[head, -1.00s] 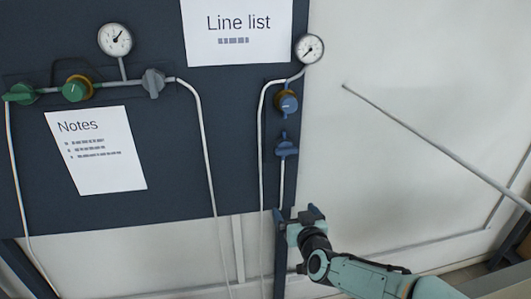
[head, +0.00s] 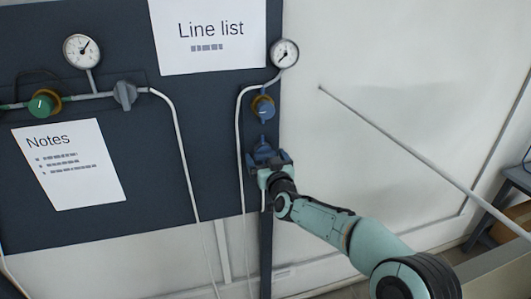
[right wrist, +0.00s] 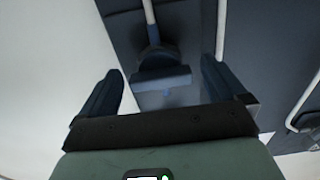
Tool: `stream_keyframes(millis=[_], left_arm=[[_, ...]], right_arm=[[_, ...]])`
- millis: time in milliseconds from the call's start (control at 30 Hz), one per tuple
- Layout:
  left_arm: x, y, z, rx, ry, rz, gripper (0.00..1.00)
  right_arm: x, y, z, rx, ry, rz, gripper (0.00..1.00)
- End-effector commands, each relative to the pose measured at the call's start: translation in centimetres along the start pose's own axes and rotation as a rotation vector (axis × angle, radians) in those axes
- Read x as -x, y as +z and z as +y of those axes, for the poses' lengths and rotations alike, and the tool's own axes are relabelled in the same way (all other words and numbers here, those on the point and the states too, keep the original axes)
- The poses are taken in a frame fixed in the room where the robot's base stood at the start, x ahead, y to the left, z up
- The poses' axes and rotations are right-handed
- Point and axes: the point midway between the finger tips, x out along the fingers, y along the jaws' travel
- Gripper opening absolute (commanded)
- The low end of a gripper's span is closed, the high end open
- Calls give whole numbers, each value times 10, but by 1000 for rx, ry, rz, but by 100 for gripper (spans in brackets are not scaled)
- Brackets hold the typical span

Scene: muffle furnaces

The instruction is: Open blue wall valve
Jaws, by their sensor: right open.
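The blue wall valve (head: 263,149) is on the lower right pipe of the dark panel, below a blue knob with a brass collar (head: 263,108). My right gripper (head: 268,160) is open right at the valve and partly covers it. In the right wrist view the valve's blue handle (right wrist: 160,78) lies crosswise between the two spread fingers (right wrist: 161,70), with a visible gap on each side. I cannot tell how deep the handle sits between them. My left gripper is not in view.
A gauge (head: 284,53) sits above the blue knob. A green knob (head: 41,104), a grey valve (head: 125,95) and another gauge (head: 82,51) are to the left. White hoses hang down the panel. A thin rod (head: 420,157) slants at right before a pale wall.

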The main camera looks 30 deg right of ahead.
Motion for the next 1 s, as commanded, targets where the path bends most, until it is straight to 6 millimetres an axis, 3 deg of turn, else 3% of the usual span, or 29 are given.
stream_keyframes(millis=[133, 433, 600, 1000], left_arm=[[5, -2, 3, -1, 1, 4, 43], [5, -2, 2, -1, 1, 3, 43], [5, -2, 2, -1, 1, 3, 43], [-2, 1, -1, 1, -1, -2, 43]], right_arm=[[-10, -1, 0, 0, 0, 0, 98], [-12, 1, 0, 0, 0, 0, 98], [-12, 1, 0, 0, 0, 0, 46], [-11, 2, 0, -60, 0, 0, 47]])
